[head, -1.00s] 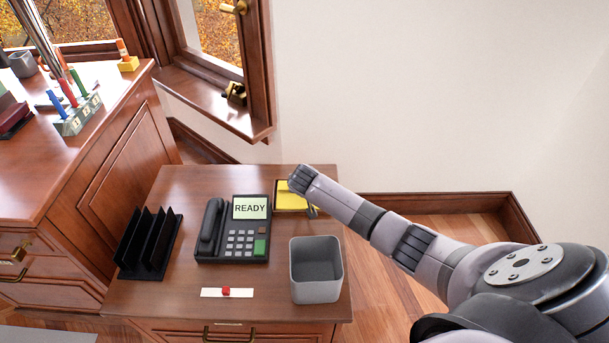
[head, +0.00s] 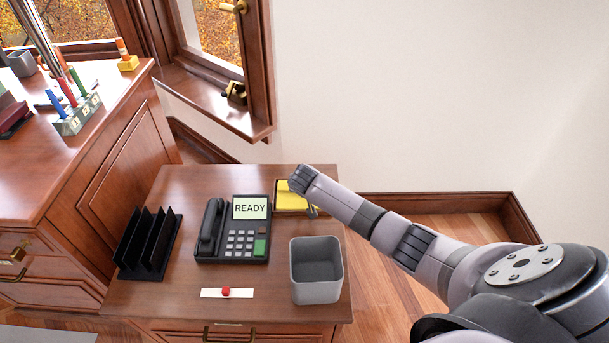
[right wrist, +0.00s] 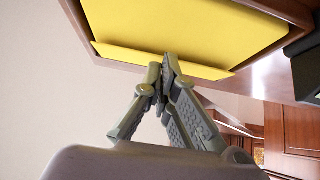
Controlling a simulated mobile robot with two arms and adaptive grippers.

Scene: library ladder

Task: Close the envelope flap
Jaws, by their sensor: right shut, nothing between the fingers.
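The yellow envelope (head: 290,201) lies in a shallow wooden-edged tray at the back right of the small desk, partly hidden by my right arm. In the right wrist view the envelope (right wrist: 185,25) fills the top. A narrow yellow flap (right wrist: 125,53) runs along its near edge, at an angle to the main surface; it is not lying flat. My right gripper (right wrist: 166,68) is shut and empty, its fingertips at the middle of the flap's outer edge; whether they touch I cannot tell. In the head view the right gripper (head: 312,211) is small beside the envelope. My left gripper is out of view.
A telephone (head: 233,229) reading READY stands left of the envelope. A grey open bin (head: 316,284) is in front, a black file rack (head: 148,243) at left, and a white strip with a red knob (head: 226,293) near the front edge. A wall is behind.

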